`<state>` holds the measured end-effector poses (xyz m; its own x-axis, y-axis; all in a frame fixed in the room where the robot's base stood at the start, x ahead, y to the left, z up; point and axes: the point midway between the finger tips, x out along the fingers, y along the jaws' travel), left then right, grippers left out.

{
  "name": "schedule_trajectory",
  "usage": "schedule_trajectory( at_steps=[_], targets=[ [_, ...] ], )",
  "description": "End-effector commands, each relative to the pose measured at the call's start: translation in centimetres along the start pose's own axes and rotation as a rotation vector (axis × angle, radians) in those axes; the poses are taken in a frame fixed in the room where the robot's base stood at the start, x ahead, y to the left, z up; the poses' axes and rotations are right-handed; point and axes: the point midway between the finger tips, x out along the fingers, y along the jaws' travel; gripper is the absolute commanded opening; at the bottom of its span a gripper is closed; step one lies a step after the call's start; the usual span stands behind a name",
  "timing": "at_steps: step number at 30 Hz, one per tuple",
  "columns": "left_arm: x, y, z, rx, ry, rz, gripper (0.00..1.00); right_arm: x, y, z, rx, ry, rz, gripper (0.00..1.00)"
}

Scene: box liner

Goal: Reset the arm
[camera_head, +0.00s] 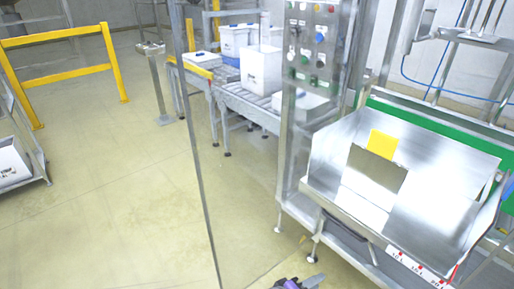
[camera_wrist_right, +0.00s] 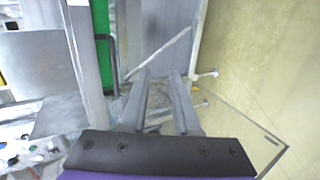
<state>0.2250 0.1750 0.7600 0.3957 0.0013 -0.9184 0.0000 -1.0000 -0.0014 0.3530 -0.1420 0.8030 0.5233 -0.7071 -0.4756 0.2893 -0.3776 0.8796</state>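My right gripper (camera_head: 302,282) shows only in part at the bottom edge of the head view, in front of the steel machine. In the right wrist view my right gripper (camera_wrist_right: 162,88) has its two grey fingers apart with nothing between them. A dark plate and a purple part are at its base. My left gripper is not in view.
A steel machine with a tray (camera_head: 440,200) and a yellow label (camera_head: 383,144) stands at right. A control panel (camera_head: 312,50) rises beside it. White boxes (camera_head: 262,70) sit on a roller conveyor (camera_head: 247,103). A yellow barrier (camera_head: 60,72) is at left. Open floor (camera_head: 110,200) lies between.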

Motion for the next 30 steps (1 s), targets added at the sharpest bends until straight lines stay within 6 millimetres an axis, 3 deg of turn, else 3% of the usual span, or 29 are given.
schedule_trajectory(
  at_steps=[4,9,15,21,22,24,30],
  targets=[
    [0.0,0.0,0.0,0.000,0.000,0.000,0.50,1.9,-1.3,4.5,0.073,-0.039,-0.225,0.30],
    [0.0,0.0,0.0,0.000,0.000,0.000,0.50,1.8,-3.8,9.3,0.260,-0.052,-0.520,0.30],
    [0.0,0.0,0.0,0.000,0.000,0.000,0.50,-0.1,-5.7,11.8,0.516,-0.027,-0.751,0.30],
    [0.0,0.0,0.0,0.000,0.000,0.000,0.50,-1.9,-6.2,12.7,0.765,0.014,-0.884,0.30],
    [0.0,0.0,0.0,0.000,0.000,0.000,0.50,-2.2,-6.2,12.7,0.802,0.020,-0.899,0.30],
    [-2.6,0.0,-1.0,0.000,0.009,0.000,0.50,-3.5,-3.8,12.5,0.785,0.030,-0.893,0.30],
    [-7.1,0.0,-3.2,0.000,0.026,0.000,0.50,-5.7,0.7,12.3,0.789,0.043,-0.887,0.30]
  ],
)
